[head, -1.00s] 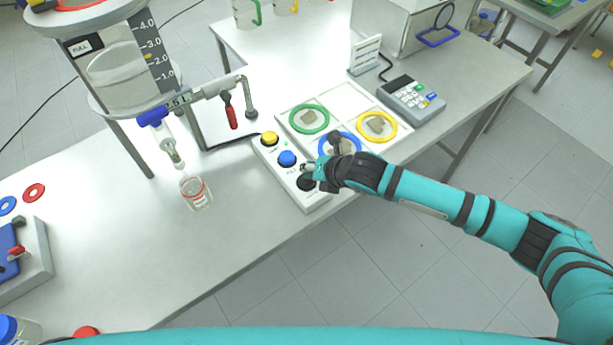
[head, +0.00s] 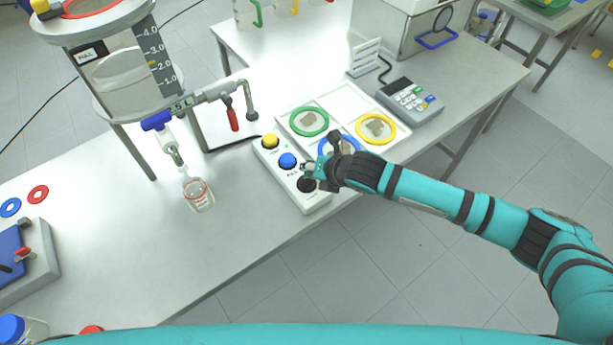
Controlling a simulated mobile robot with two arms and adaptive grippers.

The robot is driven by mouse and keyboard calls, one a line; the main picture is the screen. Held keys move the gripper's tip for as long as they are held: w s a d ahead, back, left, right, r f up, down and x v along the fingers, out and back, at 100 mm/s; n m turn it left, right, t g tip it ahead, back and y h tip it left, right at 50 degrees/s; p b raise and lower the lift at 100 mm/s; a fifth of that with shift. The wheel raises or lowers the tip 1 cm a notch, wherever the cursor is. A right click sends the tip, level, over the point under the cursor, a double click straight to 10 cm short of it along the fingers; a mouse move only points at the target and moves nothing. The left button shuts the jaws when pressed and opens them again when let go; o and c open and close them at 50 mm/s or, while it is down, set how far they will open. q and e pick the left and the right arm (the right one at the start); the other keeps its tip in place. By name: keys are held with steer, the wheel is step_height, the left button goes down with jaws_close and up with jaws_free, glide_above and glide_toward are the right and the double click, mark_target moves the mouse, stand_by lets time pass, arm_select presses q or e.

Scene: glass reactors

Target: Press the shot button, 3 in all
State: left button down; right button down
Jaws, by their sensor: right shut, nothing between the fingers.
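A white button box (head: 312,203) lies on the table with a yellow button (head: 270,141), a blue button (head: 288,160) and a black button (head: 307,184) in a row. The lettering is too small to tell which is the shot button. My right gripper (head: 306,170) is shut and empty, over the box between the blue and black buttons. Its fingers partly cover the box edge; I cannot tell whether they touch a button. A glass reactor (head: 120,75) stands at the left, with a small bottle (head: 198,194) under its blue-handled outlet. My left gripper is not in view.
A white tray (head: 347,97) with green, blue and yellow rings lies behind the box, the blue ring partly behind my gripper. A keypad device (head: 409,100) stands to its right. A blue device (head: 20,255) is at the left. The table's front middle is clear.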

mark_target(309, 179)
step_height(309, 179, up, 5)
steer(key=p, duration=0.5)
steer(key=shift+r, duration=0.1)
stand_by(0.4)
stand_by(1.4)
